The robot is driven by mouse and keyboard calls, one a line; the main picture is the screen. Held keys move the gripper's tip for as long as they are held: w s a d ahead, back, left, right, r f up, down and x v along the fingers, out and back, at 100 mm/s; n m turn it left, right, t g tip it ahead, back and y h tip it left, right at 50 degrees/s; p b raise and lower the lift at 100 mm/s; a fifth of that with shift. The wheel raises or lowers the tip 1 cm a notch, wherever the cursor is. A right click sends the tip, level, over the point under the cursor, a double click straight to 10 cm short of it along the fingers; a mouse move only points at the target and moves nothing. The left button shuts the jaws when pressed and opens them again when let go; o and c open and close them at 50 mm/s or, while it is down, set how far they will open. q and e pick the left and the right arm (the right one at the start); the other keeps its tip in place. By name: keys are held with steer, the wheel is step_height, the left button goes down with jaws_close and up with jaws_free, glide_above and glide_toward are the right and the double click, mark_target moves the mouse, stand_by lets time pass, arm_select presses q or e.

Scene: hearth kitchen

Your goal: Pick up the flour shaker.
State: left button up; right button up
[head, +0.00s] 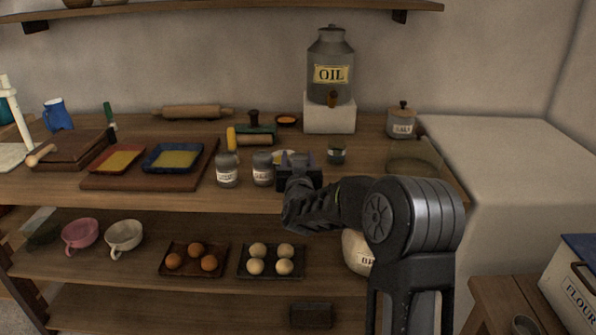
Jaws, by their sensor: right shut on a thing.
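My right gripper (298,160) is over the front part of the wooden counter, its fingers pointing away toward the wall. It is shut on the flour shaker, a small grey thing mostly hidden behind the gripper's body. I cannot tell whether the shaker touches the counter. Two similar grey labelled shakers, the left one (227,170) and the right one (263,168), stand upright just left of the gripper. Their labels are too small to read. My left gripper is not in view.
A small dark jar (337,152) stands close right of the gripper, with a glass bowl (413,158) further right. An oil canister (331,70) stands behind on a white block (330,115). A board (120,181) with two trays lies left.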

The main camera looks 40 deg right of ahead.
steer(key=c, duration=0.6)
step_height(320, 180, up, 10)
steer(key=p, duration=0.1)
steer(key=shift+p, duration=0.4)
stand_by(0.5)
